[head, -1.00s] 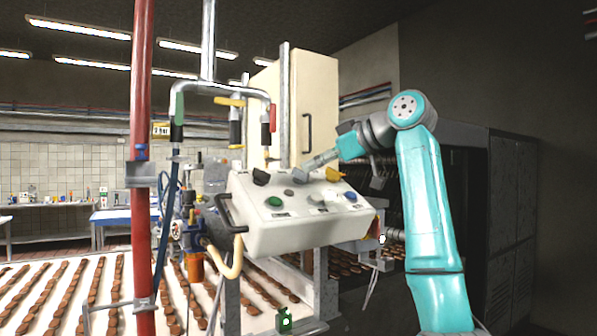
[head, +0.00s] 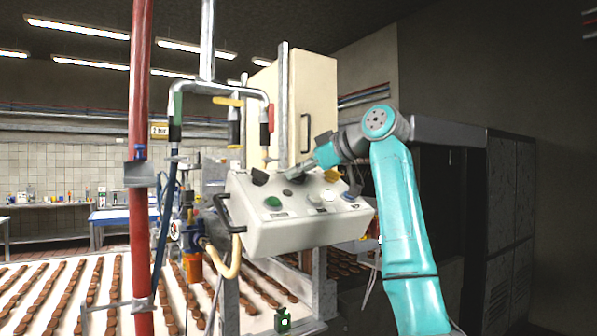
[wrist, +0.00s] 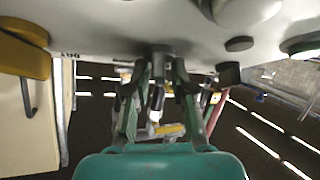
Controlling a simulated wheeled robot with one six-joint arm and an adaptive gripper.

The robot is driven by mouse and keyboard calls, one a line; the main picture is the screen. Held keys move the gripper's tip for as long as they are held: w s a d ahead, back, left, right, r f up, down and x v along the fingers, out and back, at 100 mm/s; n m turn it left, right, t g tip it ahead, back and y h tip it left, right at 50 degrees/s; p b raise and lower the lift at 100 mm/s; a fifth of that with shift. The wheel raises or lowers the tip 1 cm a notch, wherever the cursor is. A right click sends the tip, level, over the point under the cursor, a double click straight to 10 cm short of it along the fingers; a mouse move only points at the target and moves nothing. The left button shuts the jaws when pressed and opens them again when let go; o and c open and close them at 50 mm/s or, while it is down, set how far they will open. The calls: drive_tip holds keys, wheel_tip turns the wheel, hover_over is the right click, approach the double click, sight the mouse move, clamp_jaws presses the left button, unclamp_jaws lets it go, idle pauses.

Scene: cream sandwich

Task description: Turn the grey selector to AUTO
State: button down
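The grey selector (wrist: 160,52) shows in the wrist view at the panel's face, between the tips of my gripper (wrist: 163,76). The two fingers flank it closely; I cannot tell whether they press on it. In the head view my gripper (head: 297,175) reaches the upper middle of the sloped control box (head: 300,232) and hides most of the selector, so its setting does not show. The yellow selector (head: 332,175) is to the right and the black selector (head: 260,177) to the left.
Green (head: 272,202), white (head: 315,199) and blue (head: 348,197) buttons sit lower on the box. A cream cabinet (head: 318,100) stands behind it. A red pipe (head: 141,200) and a conveyor with rows of biscuits (head: 50,300) are at the left.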

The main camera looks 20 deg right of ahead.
drive_tip(key=shift+f+m+t, duration=0.1)
drive_tip(key=shift+m+t, duration=0.2)
drive_tip(key=m+t+h, duration=0.1)
drive_tip(key=m+h, duration=0.1)
drive_tip(key=m, duration=0.1)
drive_tip(key=m+t+h, duration=0.1)
drive_tip(key=m+h, duration=0.1)
drive_tip(key=m, duration=0.1)
drive_tip(key=shift+w+m, duration=0.1)
drive_tip(key=shift+m, duration=0.3)
drive_tip(key=m+h, duration=0.2)
drive_tip(key=m, duration=0.1)
drive_tip(key=m+h, duration=0.3)
drive_tip(key=shift+d+f+m, duration=0.15)
drive_tip(key=shift+d+m, duration=0.05)
drive_tip(key=shift+m, duration=0.2)
drive_tip(key=c, duration=1.2)
unclamp_jaws()
drive_tip(key=shift+r, duration=0.2)
